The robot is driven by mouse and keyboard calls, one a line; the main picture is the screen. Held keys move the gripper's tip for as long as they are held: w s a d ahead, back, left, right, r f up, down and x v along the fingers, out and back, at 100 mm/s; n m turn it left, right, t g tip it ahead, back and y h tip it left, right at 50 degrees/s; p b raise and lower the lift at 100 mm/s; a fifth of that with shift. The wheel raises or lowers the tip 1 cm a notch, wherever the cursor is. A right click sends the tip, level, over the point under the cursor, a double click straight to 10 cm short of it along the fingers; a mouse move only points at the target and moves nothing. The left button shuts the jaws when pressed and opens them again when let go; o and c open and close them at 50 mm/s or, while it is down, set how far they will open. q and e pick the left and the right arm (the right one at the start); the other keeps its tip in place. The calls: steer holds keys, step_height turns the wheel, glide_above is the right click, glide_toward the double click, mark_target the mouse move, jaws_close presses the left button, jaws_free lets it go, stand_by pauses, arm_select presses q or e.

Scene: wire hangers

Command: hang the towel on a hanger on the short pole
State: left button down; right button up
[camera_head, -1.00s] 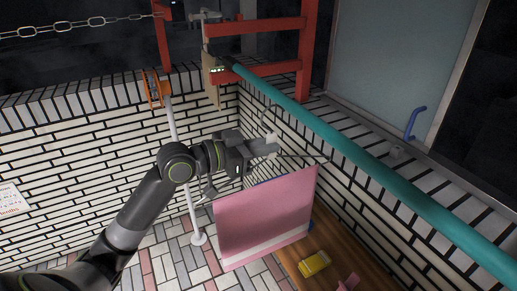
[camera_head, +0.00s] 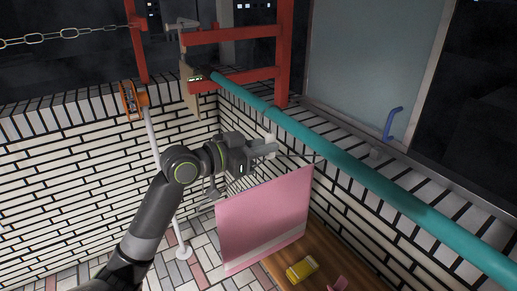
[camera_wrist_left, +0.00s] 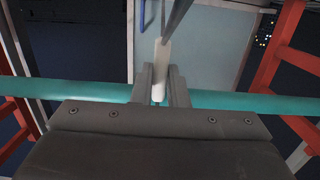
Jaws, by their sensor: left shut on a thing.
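A pink towel (camera_head: 265,215) with a pale stripe near its lower edge hangs spread out from a thin hanger, most of which is hidden. My left gripper (camera_head: 270,147) is above the towel, shut on the hanger's white part. That white part (camera_wrist_left: 160,70) stands between the two fingers (camera_wrist_left: 163,85) in the left wrist view. A teal pole (camera_head: 340,160) slopes from the red frame down to the right. The gripper and towel are to the left of the pole in the head view, apart from it. My right gripper is not in view.
A red frame (camera_head: 284,50) stands at the pole's far end. A white brick wall (camera_head: 70,180) is at the left, with a thin white post (camera_head: 152,135). A wooden bench (camera_head: 315,245) below holds a yellow item (camera_head: 301,269) and a pink item (camera_head: 339,284).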

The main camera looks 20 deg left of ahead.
mark_target(276, 155)
arm_select(q)
steer(key=shift+w+d, duration=0.3)
steer(key=shift+w, duration=0.05)
steer(key=shift+w+d+f+b, duration=0.35)
steer(key=shift+w+f+b, duration=0.05)
steer(key=shift+w+b, duration=0.05)
steer(key=shift+w+d+f+b, duration=0.35)
steer(key=shift+w+f+b, duration=0.15)
steer(key=shift+f+b, duration=0.15)
